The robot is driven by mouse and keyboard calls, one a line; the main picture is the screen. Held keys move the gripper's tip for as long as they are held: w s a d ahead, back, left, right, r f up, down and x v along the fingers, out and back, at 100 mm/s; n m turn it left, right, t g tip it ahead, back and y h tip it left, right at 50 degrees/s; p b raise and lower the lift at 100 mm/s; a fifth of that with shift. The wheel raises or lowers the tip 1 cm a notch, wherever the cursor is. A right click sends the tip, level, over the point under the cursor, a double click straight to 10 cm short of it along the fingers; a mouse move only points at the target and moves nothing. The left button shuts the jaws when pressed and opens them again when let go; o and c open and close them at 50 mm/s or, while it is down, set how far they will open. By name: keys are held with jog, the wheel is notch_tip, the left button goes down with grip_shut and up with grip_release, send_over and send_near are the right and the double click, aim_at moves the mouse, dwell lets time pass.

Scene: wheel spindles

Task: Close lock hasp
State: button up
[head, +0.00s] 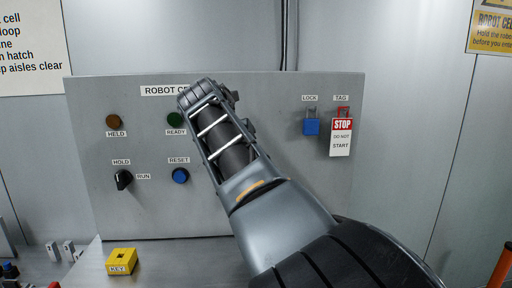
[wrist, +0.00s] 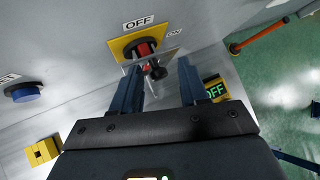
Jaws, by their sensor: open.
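In the wrist view, a rotary switch (wrist: 145,49) with red and black parts sits on a yellow plate (wrist: 120,46) under an OFF label. A pale, see-through flap-like piece (wrist: 134,78), which looks like the hasp, stands out in front of it; whether it is shut is unclear. My gripper (wrist: 159,68) is open, its two blue fingers on either side of the switch and flap. Contact with the flap cannot be told. In the head view my arm covers the switch. A blue padlock (head: 311,127) hangs under the LOCK label.
A red STOP tag (head: 342,125) hangs beside the padlock. The blue reset button (head: 180,176) and the black hold/run knob (head: 123,180) are on the panel, left of my arm. A yellow KEY block (head: 121,261) stands below. A small box with a green OFF display (wrist: 214,90) is right of my fingers.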

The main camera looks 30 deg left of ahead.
jog(key=b+v, duration=0.1)
jog(key=v, duration=0.5)
jog(key=shift+s, duration=0.25)
jog(key=shift+f, duration=0.1)
